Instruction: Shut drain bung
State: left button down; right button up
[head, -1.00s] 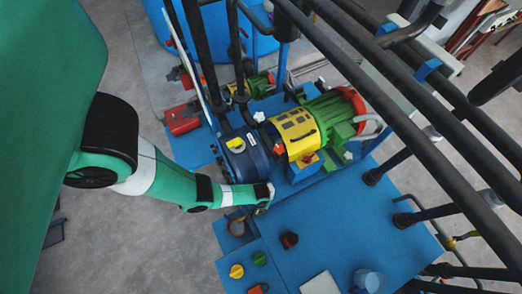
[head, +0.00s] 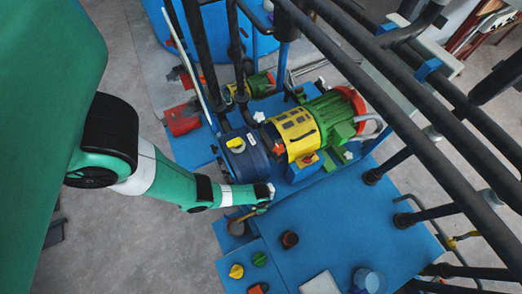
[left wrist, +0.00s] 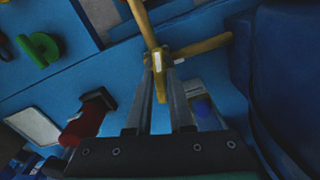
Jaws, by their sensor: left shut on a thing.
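A brass-yellow piece with crossing bars, which I take to be the drain bung's handle (left wrist: 205,46), is in the left wrist view. One bar runs up out of the picture and another reaches right. My left gripper (left wrist: 160,68) is shut on this handle where the bars meet. In the head view the left gripper (head: 261,209) is low by the blue platform, left of the dark red knob. A yellowish bar (head: 243,216) shows beside its fingertips, above a brownish round fitting (head: 237,227). The right gripper is in neither view.
A dark red knob (head: 289,240), a green knob (head: 259,258) and a yellow knob (head: 236,271) stand on the blue platform (head: 335,222). A blue vessel with a yellow-and-green motor (head: 295,135) is just above the gripper. Dark pipes cross the right side.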

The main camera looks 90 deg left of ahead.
pick_arm(q)
jog(key=m, duration=1.1)
jog(key=shift+m, duration=1.9)
jog(key=c, duration=0.8)
grip_release()
